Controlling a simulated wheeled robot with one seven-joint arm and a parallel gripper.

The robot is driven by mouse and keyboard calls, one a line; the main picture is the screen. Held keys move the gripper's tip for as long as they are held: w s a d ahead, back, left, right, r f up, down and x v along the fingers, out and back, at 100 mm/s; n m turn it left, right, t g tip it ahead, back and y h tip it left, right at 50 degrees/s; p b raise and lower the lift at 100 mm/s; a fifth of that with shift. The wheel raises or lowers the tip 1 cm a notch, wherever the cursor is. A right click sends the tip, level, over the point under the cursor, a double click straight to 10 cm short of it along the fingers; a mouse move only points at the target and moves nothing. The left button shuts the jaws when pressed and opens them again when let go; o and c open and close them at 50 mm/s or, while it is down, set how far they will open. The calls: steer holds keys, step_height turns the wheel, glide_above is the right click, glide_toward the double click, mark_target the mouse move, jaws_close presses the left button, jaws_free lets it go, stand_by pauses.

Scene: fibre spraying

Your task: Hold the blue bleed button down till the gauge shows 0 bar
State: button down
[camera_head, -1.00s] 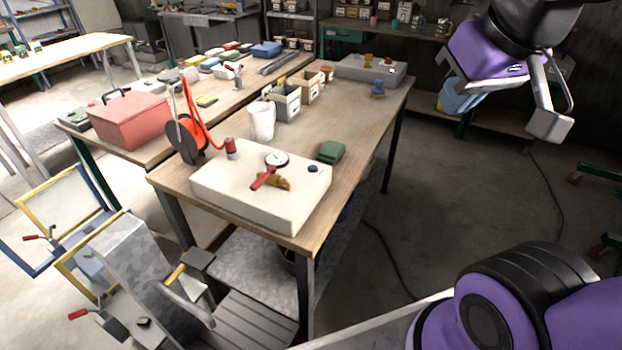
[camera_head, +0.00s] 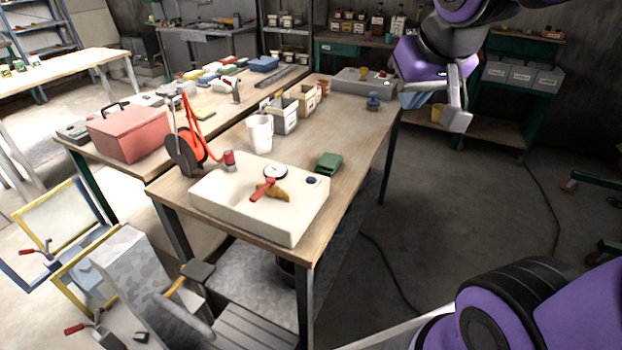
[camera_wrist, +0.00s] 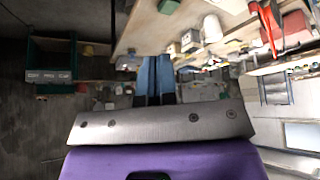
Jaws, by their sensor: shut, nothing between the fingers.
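The blue bleed button (camera_head: 311,180) sits on the right part of the top of a cream box (camera_head: 218,203) at the near end of the workbench. A round gauge (camera_head: 275,171) stands on the same box, left of the button; its reading is too small to tell. A red-handled lever (camera_head: 262,189) with a yellow-brown part lies in front of the gauge. My gripper (camera_head: 462,118) is in the air right of the bench, well apart from the box and higher. In the wrist view its blue fingers (camera_wrist: 154,75) are together with nothing between them.
On the bench behind the box are a green block (camera_head: 328,163), a white cup (camera_head: 259,133), small bins (camera_head: 284,118) and a grey case (camera_head: 362,84). A red hose (camera_head: 196,130) loops at the left edge.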

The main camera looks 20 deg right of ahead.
steer(key=w+a+f+m+t, duration=0.1)
steer(key=w+f, duration=0.3)
steer(key=w, duration=0.3)
steer(key=w+f, duration=0.3)
steer(key=w, duration=0.5)
steer(key=m+t+y, duration=0.2)
steer(key=m+y, duration=0.1)
steer(key=y, duration=0.1)
glide_above(313, 178)
step_height(313, 178, down, 14)
steer(key=f, duration=0.1)
steer(key=shift+w+r, duration=0.1)
steer(key=shift+r, duration=0.15)
steer(key=shift+f, duration=4.4)
steer(key=shift+f, duration=0.15)
steer(key=shift+f, duration=0.25)
steer(key=shift+f, duration=0.45)
